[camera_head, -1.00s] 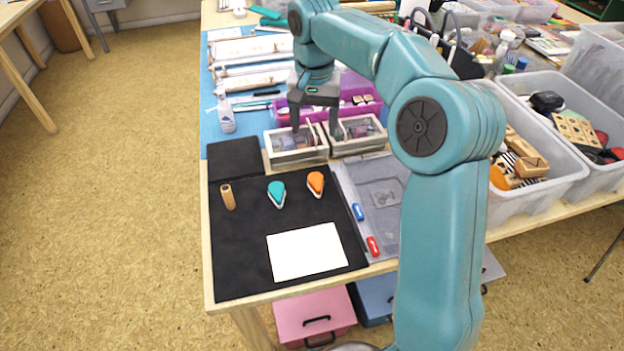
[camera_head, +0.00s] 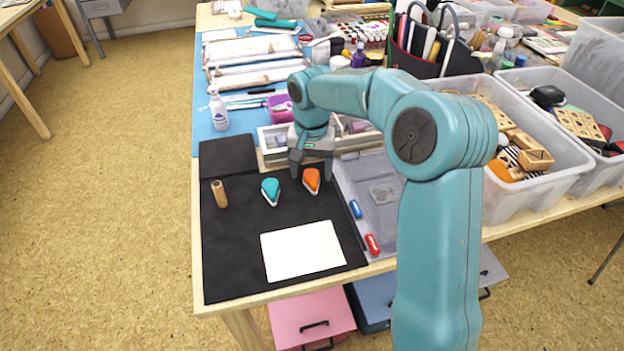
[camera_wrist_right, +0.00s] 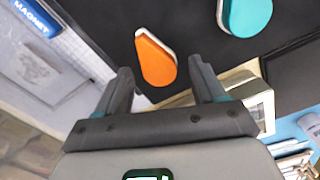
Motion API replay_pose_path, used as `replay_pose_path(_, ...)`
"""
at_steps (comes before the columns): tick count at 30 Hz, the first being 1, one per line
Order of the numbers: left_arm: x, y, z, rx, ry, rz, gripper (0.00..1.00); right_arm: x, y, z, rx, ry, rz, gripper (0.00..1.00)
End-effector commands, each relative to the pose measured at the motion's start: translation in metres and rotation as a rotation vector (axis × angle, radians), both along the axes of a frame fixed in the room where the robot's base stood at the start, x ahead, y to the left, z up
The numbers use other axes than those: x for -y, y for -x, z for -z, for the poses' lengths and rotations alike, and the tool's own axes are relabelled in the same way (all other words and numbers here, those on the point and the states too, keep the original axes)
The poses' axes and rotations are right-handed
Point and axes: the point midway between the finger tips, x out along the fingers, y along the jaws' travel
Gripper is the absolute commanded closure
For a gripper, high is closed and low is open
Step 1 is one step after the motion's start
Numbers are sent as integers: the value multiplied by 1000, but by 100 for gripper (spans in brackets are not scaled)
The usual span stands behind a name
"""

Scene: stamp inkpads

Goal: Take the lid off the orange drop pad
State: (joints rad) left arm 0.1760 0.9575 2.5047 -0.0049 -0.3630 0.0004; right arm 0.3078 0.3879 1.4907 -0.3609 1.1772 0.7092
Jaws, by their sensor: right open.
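The orange drop pad (camera_head: 311,181) lies on the black mat (camera_head: 229,254), with its orange lid on a white base. It also shows in the right wrist view (camera_wrist_right: 155,59), just beyond the fingertips. My right gripper (camera_head: 311,175) is open and empty. The teal drop pad (camera_head: 271,191) lies to the left of the orange one. My left gripper is not in view.
A wooden stamp handle (camera_head: 219,194) stands at the mat's left. A cream card (camera_head: 301,251) lies in front. Blue (camera_head: 355,209) and red (camera_head: 373,244) magnets lie at the grey tray's (camera_head: 383,190) left edge. Divided white boxes (camera_head: 272,146) stand behind the pads.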

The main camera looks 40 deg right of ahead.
Motion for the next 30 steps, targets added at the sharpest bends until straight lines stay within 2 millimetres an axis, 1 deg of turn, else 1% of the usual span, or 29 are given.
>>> replay_pose_path(4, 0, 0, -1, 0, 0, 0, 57, 0, 0, -1, 0, 0, 0, 31)
replay_pose_path(5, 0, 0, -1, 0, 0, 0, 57, 0, 0, -1, 0, 0, 0, 41)
replay_pose_path(6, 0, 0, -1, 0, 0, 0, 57, 0, 0, -1, 0, 0, 0, 54)
replay_pose_path(8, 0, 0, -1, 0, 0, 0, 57, 0, 0, -1, 0, 0, 0, 73)
replay_pose_path(9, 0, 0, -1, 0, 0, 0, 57, 0, 0, -1, 0, 0, 0, 86)
replay_pose_path(10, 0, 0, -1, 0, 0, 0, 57, 0, 0, -1, 0, 0, 0, 89)
replay_pose_path(19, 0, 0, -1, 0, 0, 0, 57, 0, 0, -1, 1, 1, 0, 90)
replay_pose_path(23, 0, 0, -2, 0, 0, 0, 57, 0, 0, -6, 2, 1, 0, 90)
replay_pose_path(26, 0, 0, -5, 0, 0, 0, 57, 0, 0, -15, 2, 1, 0, 90)
replay_pose_path(29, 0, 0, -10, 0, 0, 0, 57, 0, -1, -31, 3, 1, 1, 90)
replay_pose_path(30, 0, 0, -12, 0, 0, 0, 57, 0, -1, -40, 4, 2, 1, 90)
